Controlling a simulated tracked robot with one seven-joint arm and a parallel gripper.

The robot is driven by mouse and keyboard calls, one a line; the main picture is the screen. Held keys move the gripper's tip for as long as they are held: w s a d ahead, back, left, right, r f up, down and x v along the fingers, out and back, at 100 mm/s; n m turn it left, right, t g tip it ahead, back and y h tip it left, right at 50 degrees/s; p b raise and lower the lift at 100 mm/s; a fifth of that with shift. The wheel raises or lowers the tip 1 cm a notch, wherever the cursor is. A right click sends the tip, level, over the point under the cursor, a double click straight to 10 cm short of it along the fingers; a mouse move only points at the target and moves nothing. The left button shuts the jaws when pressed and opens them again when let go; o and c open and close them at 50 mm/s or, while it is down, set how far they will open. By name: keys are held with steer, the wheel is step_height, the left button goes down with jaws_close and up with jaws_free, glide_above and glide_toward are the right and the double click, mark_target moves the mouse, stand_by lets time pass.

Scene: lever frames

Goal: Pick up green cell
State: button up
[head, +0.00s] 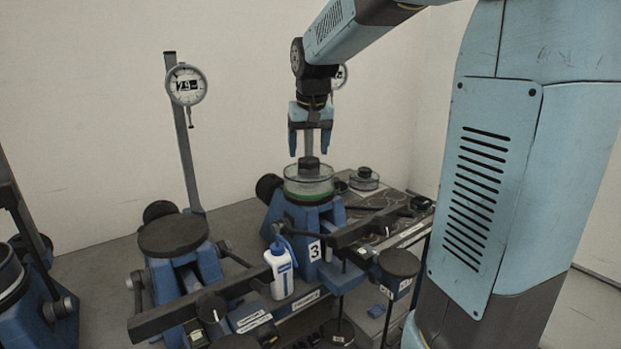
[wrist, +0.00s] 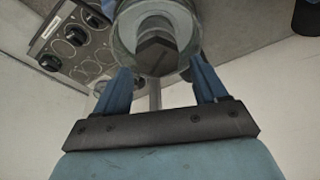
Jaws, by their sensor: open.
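The green cell (head: 308,195) is a clear round dish with a green band at its base and a dark knob on top. It sits on the blue lever frame marked 3 (head: 305,222). My gripper (head: 309,151) points down just above the cell, open and empty, with one finger to each side of the knob. In the wrist view the cell's glass rim (wrist: 126,38) and dark knob show beyond the open fingers of my gripper (wrist: 160,75). The fingers appear apart from the knob. The green band is not clear in that view.
A dial gauge on a post (head: 187,86) stands left, behind another blue frame with a dark round top (head: 173,235). A smaller clear dish (head: 364,181) sits on the panel at right. A white bottle (head: 280,270) stands in front. A dark beam (head: 200,306) crosses the foreground.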

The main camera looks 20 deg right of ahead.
mark_target(308, 172)
steer(key=shift+x, duration=4.35)
steer(key=shift+s+d, duration=0.1)
steer(key=shift+d, duration=0.05)
steer(key=shift+r, duration=0.1)
jaws_close()
